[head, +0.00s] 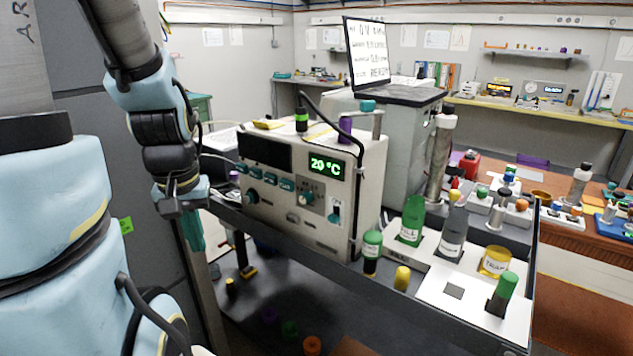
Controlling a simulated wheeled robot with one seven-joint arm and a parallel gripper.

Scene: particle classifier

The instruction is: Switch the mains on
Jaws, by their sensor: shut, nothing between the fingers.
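A cream instrument box (318,155) stands on the dark bench in the middle of the head view. Its front has a lit green display (326,166) reading about 20 °C, a dark panel (264,153), a row of teal buttons (270,177) and round knobs. A teal toggle-like switch (335,214) sits at the lower right of the front. Its label and position are too small to tell, so I cannot say which control is the mains. My gripper (194,246) points down, shut and empty, left of the box and apart from its front.
A white tray (432,290) with green, grey and yellow labelled bottles stands right of the box. A green-capped vial (371,252) and a yellow-capped one (402,278) stand near the bench edge. The space before the box front looks clear.

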